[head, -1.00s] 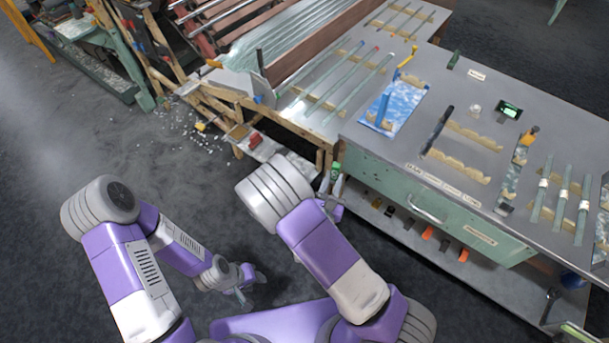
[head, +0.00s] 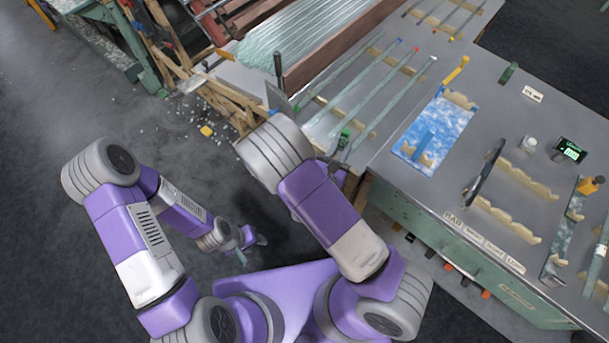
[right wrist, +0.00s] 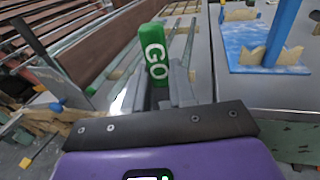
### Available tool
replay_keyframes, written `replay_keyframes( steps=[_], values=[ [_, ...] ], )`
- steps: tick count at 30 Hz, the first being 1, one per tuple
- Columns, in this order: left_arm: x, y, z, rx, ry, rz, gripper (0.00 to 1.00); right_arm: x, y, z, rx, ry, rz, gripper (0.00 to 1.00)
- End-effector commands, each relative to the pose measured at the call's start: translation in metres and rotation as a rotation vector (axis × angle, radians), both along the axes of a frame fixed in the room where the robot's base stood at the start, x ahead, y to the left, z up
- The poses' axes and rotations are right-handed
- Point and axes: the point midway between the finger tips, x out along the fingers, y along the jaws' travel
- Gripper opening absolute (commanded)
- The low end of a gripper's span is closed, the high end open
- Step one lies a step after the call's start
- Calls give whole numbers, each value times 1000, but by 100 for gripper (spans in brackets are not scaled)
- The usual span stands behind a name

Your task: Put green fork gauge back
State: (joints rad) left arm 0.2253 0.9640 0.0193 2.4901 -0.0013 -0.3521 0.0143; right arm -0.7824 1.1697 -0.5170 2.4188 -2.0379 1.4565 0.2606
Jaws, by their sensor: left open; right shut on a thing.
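The green fork gauge (right wrist: 155,52) is marked GO and stands upright between the fingers of my right gripper (right wrist: 160,92), which is shut on it. The fingers and wrist hide its lower part. In the head view the gauge (head: 345,136) is a small green piece above my right gripper (head: 338,163), near the bench's left end and in front of the glass tubes. My left gripper (head: 252,241) is open and empty, low over the floor and away from the bench.
Long glass tubes (head: 385,100) lie on rests at the left. Bare bench lies between these items.

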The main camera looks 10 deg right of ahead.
Motion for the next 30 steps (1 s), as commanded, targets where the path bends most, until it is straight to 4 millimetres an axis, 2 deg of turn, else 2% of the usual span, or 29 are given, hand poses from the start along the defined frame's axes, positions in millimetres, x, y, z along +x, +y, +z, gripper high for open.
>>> replay_keyframes(
  steps=[3,6,10,14,20,25,30],
  values=[
    [-1,0,-8,0,1,-1,43,-19,-24,-20,62,58,-209,0],
    [-1,-1,-13,0,1,-2,43,-40,-39,-40,136,112,-413,0],
    [-1,0,-19,0,1,-2,43,-68,-47,-68,257,167,-676,0],
    [-1,0,-25,-1,0,-1,43,-95,-44,-96,406,196,-942,0],
    [-1,0,-34,0,1,-1,43,-131,-21,-144,699,158,-1376,0],
    [-1,0,-44,0,1,-1,43,-151,23,-189,1028,-23,-1783,0],
    [0,0,-50,0,1,-1,43,-153,68,-221,1272,-279,-2042,0]
  ],
)
